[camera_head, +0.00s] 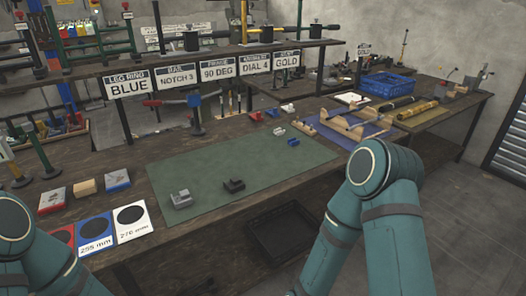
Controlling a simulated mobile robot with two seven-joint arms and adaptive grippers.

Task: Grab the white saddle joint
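Several small joint-like pieces lie on and near the green mat (215,165) on the workbench. A small whitish-grey piece (279,130) lies at the mat's far edge, and a white piece (288,108) lies behind it. They are too small to tell which is the white saddle joint. A blue piece (293,142), a grey piece (181,199) and a dark brown piece (235,185) lie on the mat. A red piece (256,115) sits behind it. Both my teal arms show at the bottom, but neither gripper is in view.
Wooden cradles (342,125) stand on a blue mat to the right, near a blue crate (388,84). Signs such as "BLUE" (129,86) hang along the shelf. Size cards (131,217) lie front left. A black tray (285,232) sits below the bench's front edge.

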